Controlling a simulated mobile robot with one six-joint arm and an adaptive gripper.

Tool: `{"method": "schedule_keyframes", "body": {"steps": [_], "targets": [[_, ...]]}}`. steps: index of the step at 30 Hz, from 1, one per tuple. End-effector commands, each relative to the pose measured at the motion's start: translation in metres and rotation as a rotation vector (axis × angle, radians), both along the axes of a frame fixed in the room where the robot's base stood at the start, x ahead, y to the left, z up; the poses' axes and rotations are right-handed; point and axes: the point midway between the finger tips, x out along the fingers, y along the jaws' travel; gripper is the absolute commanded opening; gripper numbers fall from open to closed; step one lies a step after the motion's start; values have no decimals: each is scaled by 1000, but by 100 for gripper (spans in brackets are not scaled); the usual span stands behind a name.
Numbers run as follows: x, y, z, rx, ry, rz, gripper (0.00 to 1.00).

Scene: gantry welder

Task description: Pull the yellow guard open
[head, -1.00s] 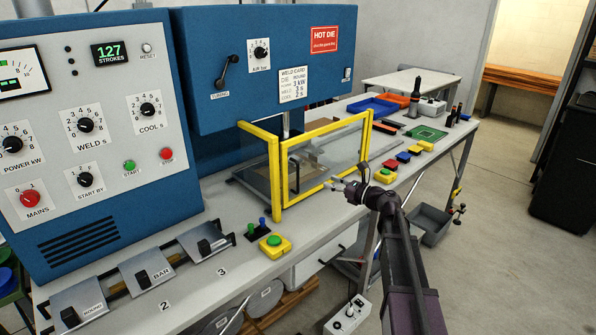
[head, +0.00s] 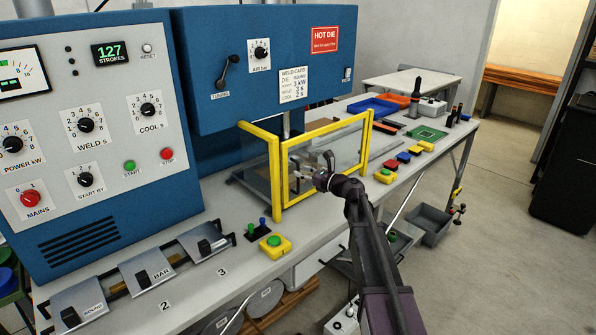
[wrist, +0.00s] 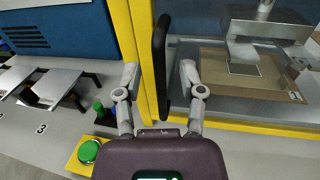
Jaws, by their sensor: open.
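The yellow guard (head: 320,131) is a yellow frame with clear panels around the front of the press. It appears closed. Its black upright handle (wrist: 160,68) is on the front face near the left post, and shows between my fingers in the wrist view. My gripper (head: 299,168) is open in front of the guard; in the wrist view my gripper (wrist: 160,82) has one finger on each side of the handle, with gaps visible. Nothing is held. In the head view my fingers partly cover the handle.
A green button on a yellow box (head: 275,246) sits on the bench left of the guard, near the front edge. More coloured buttons (head: 404,157) lie right of the guard. Behind the guard, the wrist view shows a brown board (wrist: 245,75) under the press head.

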Motion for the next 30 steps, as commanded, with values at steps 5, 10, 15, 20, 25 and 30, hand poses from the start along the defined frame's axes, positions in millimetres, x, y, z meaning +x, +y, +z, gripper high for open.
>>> {"method": "schedule_keyframes", "body": {"steps": [5,10,15,20,25,30], "targets": [[10,13,0,0,0,1,51],[13,16,0,0,0,0,51],[13,17,0,0,0,0,51],[13,17,0,0,0,0,33],[13,16,0,0,0,0,0],[13,16,0,0,0,0,0]]}}
